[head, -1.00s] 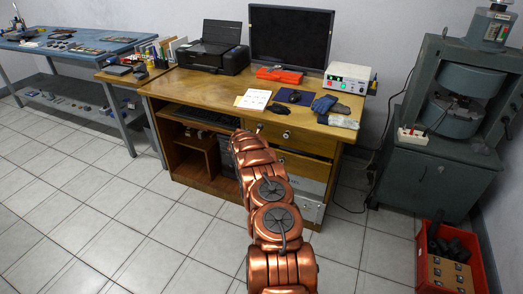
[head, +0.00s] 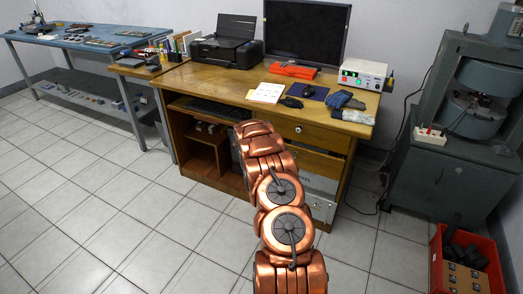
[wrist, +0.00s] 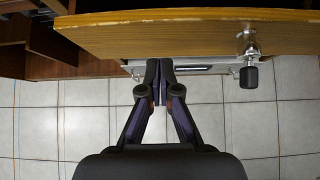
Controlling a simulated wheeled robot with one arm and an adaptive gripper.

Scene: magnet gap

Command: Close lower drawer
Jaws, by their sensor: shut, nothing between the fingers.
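The wooden desk has an upper drawer (head: 275,123) with a round metal knob (head: 299,129). Below it is the lower drawer (head: 318,162), a plain light-wood front partly hidden by my copper-coloured arm. I cannot tell how far it stands out. Contact is not clear. The gripper itself is hidden in the head view.
A grey metal unit (head: 320,188) sits under the drawers. A green press (head: 450,160) and a red crate (head: 470,268) stand at right. The desk top holds a printer (head: 227,43), monitor (head: 305,32) and gloves (head: 343,100). Tiled floor (head: 110,220) at left is clear.

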